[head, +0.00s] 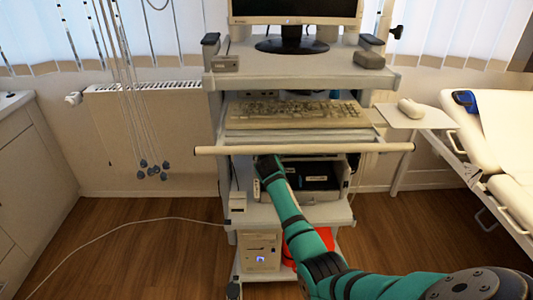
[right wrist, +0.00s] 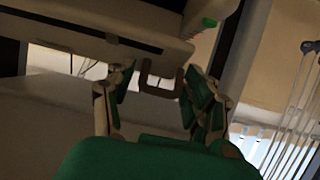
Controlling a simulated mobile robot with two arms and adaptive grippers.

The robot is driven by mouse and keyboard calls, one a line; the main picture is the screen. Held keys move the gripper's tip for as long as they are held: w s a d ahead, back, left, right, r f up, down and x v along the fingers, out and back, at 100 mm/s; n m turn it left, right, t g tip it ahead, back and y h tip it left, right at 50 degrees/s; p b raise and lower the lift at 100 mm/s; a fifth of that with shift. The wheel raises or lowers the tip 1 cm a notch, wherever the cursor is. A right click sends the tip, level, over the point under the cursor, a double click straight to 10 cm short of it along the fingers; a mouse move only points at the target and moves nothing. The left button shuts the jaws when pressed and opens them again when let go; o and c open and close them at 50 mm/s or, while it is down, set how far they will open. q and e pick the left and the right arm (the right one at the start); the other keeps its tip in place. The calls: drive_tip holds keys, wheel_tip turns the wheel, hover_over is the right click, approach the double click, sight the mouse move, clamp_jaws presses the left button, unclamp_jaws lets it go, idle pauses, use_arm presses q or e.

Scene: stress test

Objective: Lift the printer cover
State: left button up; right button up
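The printer (head: 342,181) sits on the middle shelf of a cart, below the keyboard, with a dark area in its front. My right arm reaches in from the lower right. Its gripper (head: 268,168) is at the printer's left side, under the front bar, and is partly hidden in shadow. In the right wrist view the gripper (right wrist: 158,74) has its two fingers spread apart with nothing held. A dark U-shaped piece (right wrist: 160,90) shows between and beyond the fingertips; I cannot tell whether it belongs to the printer cover. My left gripper is not in view.
A pale bar (head: 305,149) crosses the cart in front of the keyboard (head: 296,113). A computer (head: 260,252) stands on the bottom shelf. Cables hang at the left, and a bed (head: 505,135) stands at the right. The wooden floor at the left is mostly clear.

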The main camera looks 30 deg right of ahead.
drive_tip(key=shift+o, duration=0.3)
drive_tip(key=v, duration=0.7)
drive_tip(key=shift+s+r, duration=0.25)
